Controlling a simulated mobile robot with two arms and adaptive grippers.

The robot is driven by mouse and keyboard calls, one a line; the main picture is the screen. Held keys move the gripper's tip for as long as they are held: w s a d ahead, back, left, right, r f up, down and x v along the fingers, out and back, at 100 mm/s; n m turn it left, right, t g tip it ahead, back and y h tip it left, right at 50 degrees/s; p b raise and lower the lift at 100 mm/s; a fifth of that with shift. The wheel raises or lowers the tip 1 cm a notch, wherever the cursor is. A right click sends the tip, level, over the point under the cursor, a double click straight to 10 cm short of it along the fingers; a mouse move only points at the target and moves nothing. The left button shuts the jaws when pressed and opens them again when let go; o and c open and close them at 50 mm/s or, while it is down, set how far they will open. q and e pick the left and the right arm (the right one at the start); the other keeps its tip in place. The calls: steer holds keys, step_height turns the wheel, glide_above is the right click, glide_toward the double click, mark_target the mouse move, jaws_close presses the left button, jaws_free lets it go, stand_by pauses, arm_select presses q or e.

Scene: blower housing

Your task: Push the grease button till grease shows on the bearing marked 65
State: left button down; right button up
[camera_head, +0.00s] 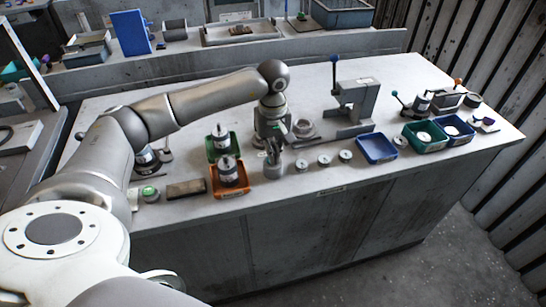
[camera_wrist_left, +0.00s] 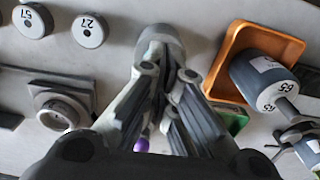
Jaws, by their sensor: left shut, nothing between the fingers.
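My left gripper (camera_head: 273,158) is shut and empty, pointing down. Its fingertips are at the top of a short grey cylinder (camera_head: 273,171), which also shows in the left wrist view (camera_wrist_left: 163,38). They hide much of its top, and I cannot tell whether they touch it or whether it is the grease button. A grey motor unit (camera_wrist_left: 262,78) has a white end face marked 65 (camera_wrist_left: 276,93) around its shaft. It stands in the orange tray (camera_head: 231,193), left of the gripper in the head view. I cannot make out grease on that face. My right gripper is not in view.
Loose round discs (camera_head: 323,160), two marked 57 (camera_wrist_left: 33,20) and 27 (camera_wrist_left: 89,30), lie right of the gripper. A green tray (camera_head: 211,151) holds another unit. A green button (camera_head: 149,191) is at front left. A blue tray (camera_head: 377,148) and a press (camera_head: 356,103) stand right.

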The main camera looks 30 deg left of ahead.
arm_select(q)
steer(key=shift+f, duration=0.1)
steer(key=shift+r+p, duration=0.6)
steer(key=shift+r, duration=0.4)
steer(key=shift+f, duration=0.15)
steer(key=shift+f+b, duration=0.95)
steer(key=shift+b, duration=0.05)
steer(key=shift+r, duration=0.2)
steer(key=shift+r+p, duration=0.6)
steer(key=shift+r, duration=0.3)
